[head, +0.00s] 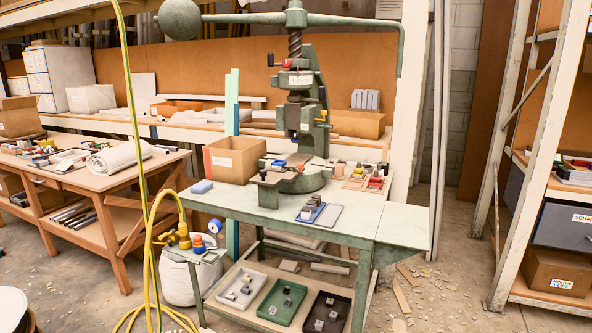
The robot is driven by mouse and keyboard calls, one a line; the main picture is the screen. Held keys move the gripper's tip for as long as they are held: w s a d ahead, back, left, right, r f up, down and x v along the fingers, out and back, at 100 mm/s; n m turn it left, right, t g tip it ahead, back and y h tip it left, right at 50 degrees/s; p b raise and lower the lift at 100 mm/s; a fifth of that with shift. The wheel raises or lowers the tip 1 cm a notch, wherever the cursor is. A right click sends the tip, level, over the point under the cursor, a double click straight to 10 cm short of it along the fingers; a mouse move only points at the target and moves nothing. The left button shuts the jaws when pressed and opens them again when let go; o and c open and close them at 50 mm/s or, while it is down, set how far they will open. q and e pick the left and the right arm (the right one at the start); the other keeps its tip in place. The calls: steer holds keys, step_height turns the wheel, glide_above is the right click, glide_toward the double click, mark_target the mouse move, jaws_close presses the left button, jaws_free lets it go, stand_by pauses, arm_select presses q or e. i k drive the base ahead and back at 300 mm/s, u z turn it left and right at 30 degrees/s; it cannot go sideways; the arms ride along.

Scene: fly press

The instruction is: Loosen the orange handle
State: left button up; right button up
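A green fly press (300,105) stands on a green metal table (270,207) in the middle of the head view. A small red-orange part (295,63) shows on the press's screw collar, beside black knobs. A small orange cap or knob (198,241) sits on the low side shelf at the table's left corner, by a yellow fitting (183,236). I cannot tell for certain which of these is the orange handle, nor how tight either is. Neither of my grippers is in view.
A yellow hose (148,240) hangs down and coils on the floor at the left. A cardboard box (232,163) stands left of the press. Trays (283,304) lie on the lower shelf. A wooden bench (100,185) stands left, shelving (535,150) right. Wood scraps litter the floor.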

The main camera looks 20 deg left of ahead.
mark_target(301, 165)
steer(key=z, duration=3.35)
steer(key=i, duration=0.1)
steer(key=u, duration=2.55)
steer(key=i, duration=1.35)
steer(key=u, duration=0.35)
